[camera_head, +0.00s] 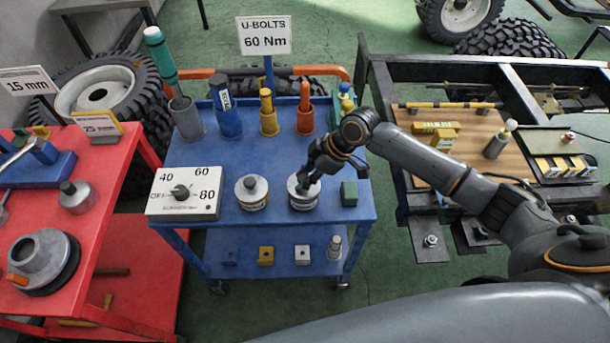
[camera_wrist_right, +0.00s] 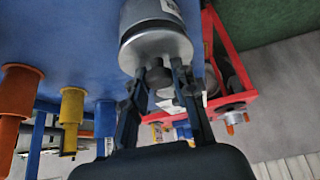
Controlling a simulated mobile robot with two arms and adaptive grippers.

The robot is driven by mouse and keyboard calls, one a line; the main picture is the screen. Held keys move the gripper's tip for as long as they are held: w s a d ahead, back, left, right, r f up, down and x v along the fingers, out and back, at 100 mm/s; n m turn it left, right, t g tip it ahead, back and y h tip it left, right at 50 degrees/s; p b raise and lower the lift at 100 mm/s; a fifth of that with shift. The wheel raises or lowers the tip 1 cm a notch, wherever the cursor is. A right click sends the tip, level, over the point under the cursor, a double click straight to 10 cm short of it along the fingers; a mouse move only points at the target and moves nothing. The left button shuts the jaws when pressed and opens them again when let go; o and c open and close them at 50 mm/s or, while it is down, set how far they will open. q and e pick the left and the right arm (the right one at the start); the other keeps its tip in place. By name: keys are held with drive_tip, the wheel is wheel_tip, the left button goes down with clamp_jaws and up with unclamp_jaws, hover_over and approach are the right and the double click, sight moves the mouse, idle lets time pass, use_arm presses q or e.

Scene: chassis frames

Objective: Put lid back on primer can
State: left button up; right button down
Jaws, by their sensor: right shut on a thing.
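A silver can (camera_head: 303,199) with a pale label stands on the right half of the blue cart top. Its round metal lid (camera_head: 293,184) appears to rest on the rim; I cannot tell if it is fully seated. My right gripper (camera_head: 307,185) reaches down from above and is shut on the lid's dark knob, which its fingers partly hide. In the right wrist view, the can (camera_wrist_right: 150,20) is upside down, with the gripper fingers (camera_wrist_right: 167,72) at the lid (camera_wrist_right: 152,52). My left gripper is not in view.
Several coloured holders line the cart's back. A red cart (camera_head: 110,190) stands left.

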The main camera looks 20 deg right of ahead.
idle(0.6)
drive_tip(key=shift+f+p, duration=0.2)
drive_tip(key=shift+p, duration=0.1)
idle(0.6)
idle(0.6)
drive_tip(key=c, duration=0.5)
unclamp_jaws()
drive_tip(key=shift+r, duration=0.1)
drive_tip(key=shift+r+p, duration=3.45)
drive_tip(key=shift+p, duration=0.1)
